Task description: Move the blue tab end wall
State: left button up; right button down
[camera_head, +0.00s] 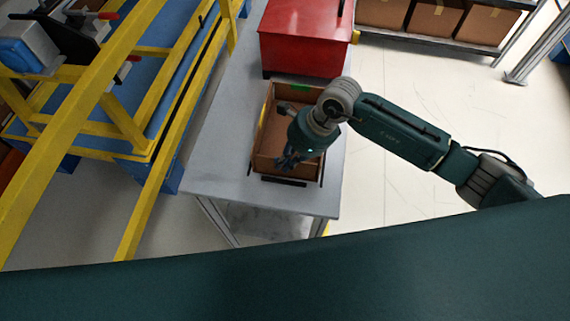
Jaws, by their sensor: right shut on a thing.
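An open brown box (260,122) stands on the grey table, with dark rails along its edges. Its far end wall bears a green tab (299,87). My right gripper (286,162) reaches down over the box's near end and is shut on the near end wall (272,175). The gripper hides much of that wall, and I cannot clearly make out a blue tab on it. My left gripper is not in view.
The grey table (217,150) has free room left of the box. A red metal case (305,40) stands behind the box. A yellow frame (140,185) over a blue base is at the left. A shelf with cardboard boxes (433,20) is at the back right.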

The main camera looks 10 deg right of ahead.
jog(key=w+g+b, duration=0.1)
jog(key=b, duration=0.2)
jog(key=w+f+g+y+b, duration=0.1)
jog(key=g+b, duration=0.1)
jog(key=b, duration=0.1)
jog(key=w+d+m+g+b, duration=0.1)
jog(key=b, duration=0.3)
jog(key=shift+w+f+g+y, duration=0.1)
jog(key=shift+f+g+y, duration=0.1)
jog(key=shift+g+y, duration=0.1)
jog(key=shift+w+r+g+b, duration=0.2)
jog(key=shift+g+b, duration=0.3)
jog(key=shift+b, duration=0.45)
